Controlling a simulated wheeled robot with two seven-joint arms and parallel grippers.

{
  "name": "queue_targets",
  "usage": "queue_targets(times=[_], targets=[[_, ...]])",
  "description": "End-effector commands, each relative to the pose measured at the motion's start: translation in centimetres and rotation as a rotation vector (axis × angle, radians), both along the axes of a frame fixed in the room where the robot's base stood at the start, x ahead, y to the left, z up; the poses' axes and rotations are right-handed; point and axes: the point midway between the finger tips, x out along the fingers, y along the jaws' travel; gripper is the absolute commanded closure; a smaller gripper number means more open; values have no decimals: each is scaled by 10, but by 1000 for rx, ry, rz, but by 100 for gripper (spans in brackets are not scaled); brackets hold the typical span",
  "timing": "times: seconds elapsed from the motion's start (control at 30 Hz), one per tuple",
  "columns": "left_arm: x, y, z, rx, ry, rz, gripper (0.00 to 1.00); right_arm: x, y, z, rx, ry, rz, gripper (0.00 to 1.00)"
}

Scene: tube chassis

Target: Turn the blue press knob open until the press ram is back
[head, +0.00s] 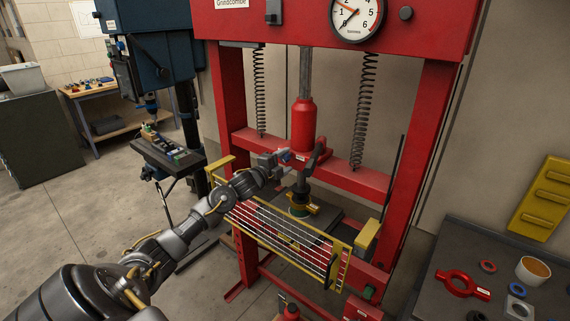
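The red hydraulic press (230,105) stands in the middle of the head view. Its red jack cylinder (303,126) sits on the middle crossbeam. The small blue press knob (286,157) is at the base of this cylinder, on its left side. My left gripper (282,157) reaches in from the left, with its fingertips at the knob. The fingers partly cover the knob, and whether they grip it is too small to tell. The dark press ram (301,184) extends below the crossbeam, down towards a yellow and teal part (299,208). My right gripper is not in view.
A yellow-framed barred guard (280,238) stands in front of the press bed, below my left forearm. A dark table (455,235) with loose parts is at right. A blue drill press (150,60) stands at left.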

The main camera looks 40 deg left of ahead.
Motion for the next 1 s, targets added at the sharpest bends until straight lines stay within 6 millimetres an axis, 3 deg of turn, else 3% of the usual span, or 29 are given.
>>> queue_targets(times=[0.17, 0.63, 1.0], targets=[[-10, -1, -7, 2, 10, -3, 48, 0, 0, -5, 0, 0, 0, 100], [-92, -3, -3, 2, 6, -2, 48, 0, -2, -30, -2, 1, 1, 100], [-109, -3, 3, 0, 0, 0, 48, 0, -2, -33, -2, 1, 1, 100]])
